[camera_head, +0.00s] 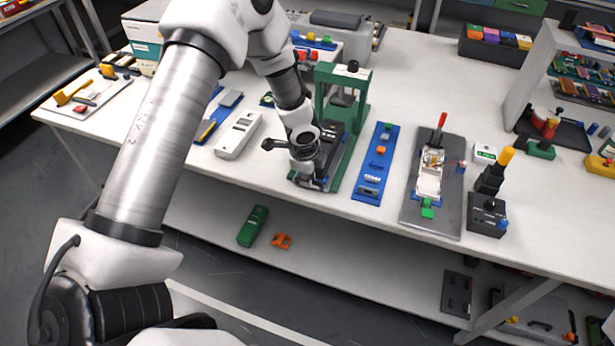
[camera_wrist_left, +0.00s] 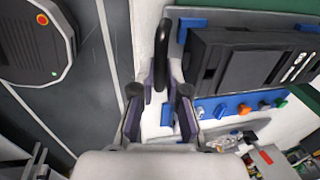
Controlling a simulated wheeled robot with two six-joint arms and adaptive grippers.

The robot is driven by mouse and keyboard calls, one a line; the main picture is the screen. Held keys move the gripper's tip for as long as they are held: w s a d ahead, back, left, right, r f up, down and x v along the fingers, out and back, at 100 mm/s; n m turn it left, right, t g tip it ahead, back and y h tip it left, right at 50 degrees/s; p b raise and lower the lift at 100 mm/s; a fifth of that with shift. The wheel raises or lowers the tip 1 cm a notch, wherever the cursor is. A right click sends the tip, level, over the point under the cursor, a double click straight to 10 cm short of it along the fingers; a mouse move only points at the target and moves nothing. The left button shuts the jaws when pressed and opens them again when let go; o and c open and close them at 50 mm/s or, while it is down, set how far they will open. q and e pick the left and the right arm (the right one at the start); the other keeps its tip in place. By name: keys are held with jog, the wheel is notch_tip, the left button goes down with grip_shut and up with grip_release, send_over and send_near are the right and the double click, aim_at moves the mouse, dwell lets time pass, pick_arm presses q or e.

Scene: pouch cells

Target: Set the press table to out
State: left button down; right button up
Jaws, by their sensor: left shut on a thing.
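The green press (camera_head: 361,88) stands near the front edge of the white bench, with a black knob on top. The black press table (camera_wrist_left: 235,60) shows in the wrist view, on a grey base with blue pieces at its edges. A black handle (camera_wrist_left: 163,45) stands at its left side. My left gripper (camera_head: 305,172) is at the front of the press in the head view. Its fingers (camera_wrist_left: 161,85) are closed on the black handle in the wrist view. The gripper hides much of the press table's front in the head view. My right gripper is out of view.
A white device (camera_head: 238,136) lies left of the press. A blue strip with small parts (camera_head: 369,190) and a grey plate with a red-handled fixture (camera_head: 413,215) lie to the right. A black box with a yellow-topped lever (camera_head: 487,212) stands beyond. The bench edge runs close in front.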

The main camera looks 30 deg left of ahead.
pick_arm(q)
jog(key=shift+s+f, duration=0.25)
jog(key=shift+s, duration=0.05)
jog(key=c, duration=1.2)
grip_release()
jog(key=shift+d, duration=0.1)
jog(key=shift+r, duration=0.15)
jog(key=shift+r, duration=0.35)
jog(key=r, duration=0.3)
jog(key=s+r, duration=0.1)
jog(key=r, duration=0.3)
jog(key=s+r, duration=0.1)
jog(key=r, duration=0.3)
jog(key=shift+d, duration=0.35)
